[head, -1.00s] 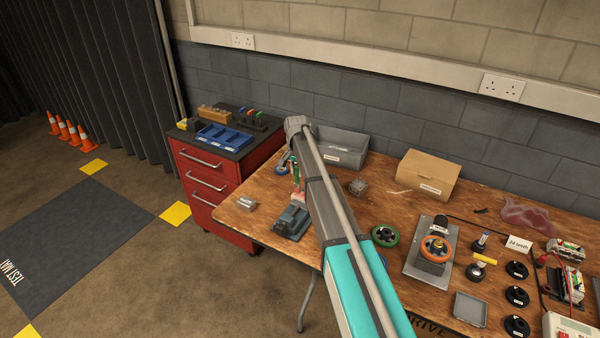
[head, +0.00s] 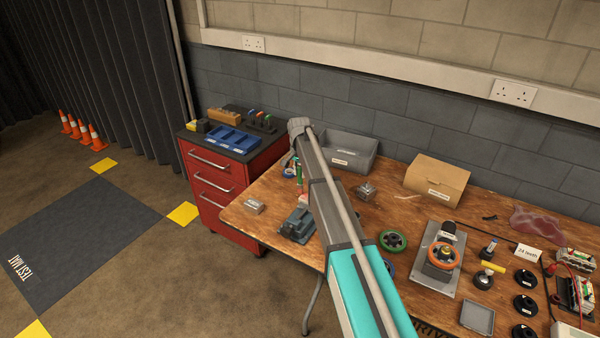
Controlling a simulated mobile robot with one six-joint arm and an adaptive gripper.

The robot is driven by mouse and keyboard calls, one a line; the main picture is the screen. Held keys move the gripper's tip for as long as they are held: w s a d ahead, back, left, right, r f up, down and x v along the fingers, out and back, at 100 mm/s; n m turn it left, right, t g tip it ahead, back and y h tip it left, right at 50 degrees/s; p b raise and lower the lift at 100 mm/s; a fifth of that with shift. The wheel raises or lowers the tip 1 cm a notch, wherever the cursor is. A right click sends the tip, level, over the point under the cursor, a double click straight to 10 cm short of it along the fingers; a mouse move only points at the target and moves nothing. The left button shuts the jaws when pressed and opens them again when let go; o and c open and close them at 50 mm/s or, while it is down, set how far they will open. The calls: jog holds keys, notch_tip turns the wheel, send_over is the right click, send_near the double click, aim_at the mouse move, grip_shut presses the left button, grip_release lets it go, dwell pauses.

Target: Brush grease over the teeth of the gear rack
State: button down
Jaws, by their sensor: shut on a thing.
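My arm runs up the middle of the head view and ends over the back left part of the wooden workbench (head: 400,215). My gripper is hidden behind the arm links, so its jaws and what they hold do not show. A thin upright green-and-red item (head: 299,172) stands just left of the arm, partly covered; I cannot tell whether it is a brush handle. A grey-green vice-like block (head: 297,222) lies left of the arm. A small metal piece (head: 253,206) lies at the bench's left end. I cannot pick out the gear rack or its teeth.
A grey bin (head: 352,163) and a cardboard box (head: 436,181) stand along the wall. A red drawer cabinet (head: 220,185) adjoins the bench's left end. Right of the arm are a green-rimmed wheel (head: 393,241), a plate-mounted orange wheel (head: 443,255) and black discs (head: 525,279).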

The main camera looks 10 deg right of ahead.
jog(key=shift+s+d, duration=0.6)
jog(key=shift+d, duration=0.2)
jog(key=shift+s+d, duration=0.6)
jog(key=shift+d, duration=0.15)
jog(key=shift+d, duration=0.1)
jog(key=s+d, duration=0.2)
jog(key=d, duration=0.1)
jog(key=shift+s+f, duration=0.1)
jog(key=shift+s, duration=0.1)
jog(key=shift+s+d, duration=0.1)
jog(key=shift+s+d, duration=0.55)
jog(key=shift+d, duration=0.2)
jog(key=shift+s+d, duration=0.5)
jog(key=shift+d, duration=0.2)
jog(key=shift+s+a, duration=0.45)
jog(key=shift+s, duration=0.1)
